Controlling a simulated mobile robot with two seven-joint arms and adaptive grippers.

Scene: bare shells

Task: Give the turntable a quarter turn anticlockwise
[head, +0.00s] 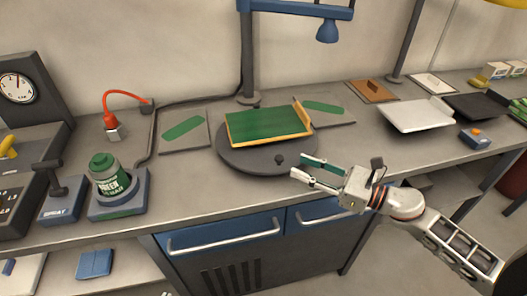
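The turntable (238,161) is a dark grey disc on the workbench, near the middle of the head view. A green panel with yellowish wooden edges (265,125) lies on it, with a raised strip at its right end. A small dark knob (279,159) stands near the disc's front right edge. My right gripper (298,166) comes in from the lower right. Its two fingers are apart with nothing visible between them. The fingertips are just right of the knob and appear apart from it. My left gripper is not in view.
Flat plates with green patches lie left (184,131) and right (324,107) of the turntable. A green tin (108,178) stands on a base at left, near a red bent lamp (119,96). A blue lamp arm (295,9) hangs above. A white tray (415,115) is at right.

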